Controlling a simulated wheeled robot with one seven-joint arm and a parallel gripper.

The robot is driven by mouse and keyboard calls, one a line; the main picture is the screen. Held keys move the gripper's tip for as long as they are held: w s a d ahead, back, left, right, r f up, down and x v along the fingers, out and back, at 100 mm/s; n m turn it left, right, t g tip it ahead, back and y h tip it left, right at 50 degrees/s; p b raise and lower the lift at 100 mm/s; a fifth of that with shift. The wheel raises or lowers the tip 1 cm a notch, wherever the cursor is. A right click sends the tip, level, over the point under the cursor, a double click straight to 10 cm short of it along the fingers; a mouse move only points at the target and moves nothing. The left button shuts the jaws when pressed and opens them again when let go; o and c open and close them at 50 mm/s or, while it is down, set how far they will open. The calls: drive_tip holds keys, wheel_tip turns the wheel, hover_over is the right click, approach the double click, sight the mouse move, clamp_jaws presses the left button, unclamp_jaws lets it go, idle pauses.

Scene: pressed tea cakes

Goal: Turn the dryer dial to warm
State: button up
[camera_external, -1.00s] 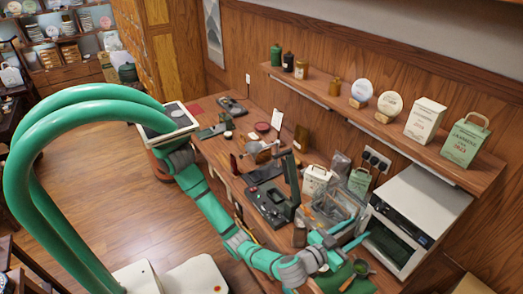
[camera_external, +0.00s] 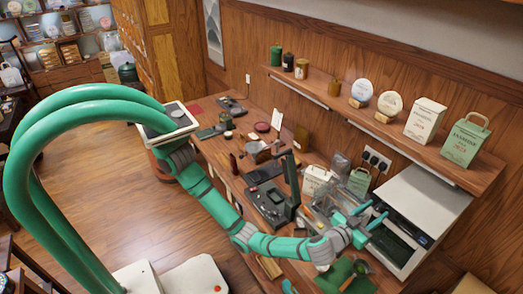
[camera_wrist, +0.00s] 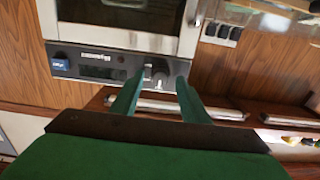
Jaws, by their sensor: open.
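The dryer (camera_external: 425,200) is a white box with a dark front at the right end of the counter. In the wrist view its control panel (camera_wrist: 110,68) runs below the glass door, with a small display and a blue label at left. The dial (camera_wrist: 159,76) is a dark round knob near the panel's right end. My gripper (camera_external: 371,213) is open in front of the dryer. In the wrist view its two green fingers (camera_wrist: 158,88) appear on either side of the dial. I cannot tell whether they touch it, and the dial's setting is too small to read.
A clear box (camera_external: 335,203) and a green paper bag (camera_external: 359,181) stand left of the dryer. A dark device (camera_external: 266,200) with an upright part sits farther along the counter. A shelf (camera_external: 400,138) with tins and cartons hangs above. Wall sockets (camera_external: 376,161) are behind.

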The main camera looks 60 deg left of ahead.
drive_tip(key=c, duration=1)
drive_tip(key=shift+m, duration=0.4)
drive_tip(key=m, duration=0.5)
drive_tip(key=shift+d+m, duration=0.1)
drive_tip(key=shift+m, duration=0.2)
drive_tip(key=m, duration=0.5)
drive_tip(key=shift+d, duration=0.1)
drive_tip(key=shift+m, duration=0.3)
drive_tip(key=o, duration=1)
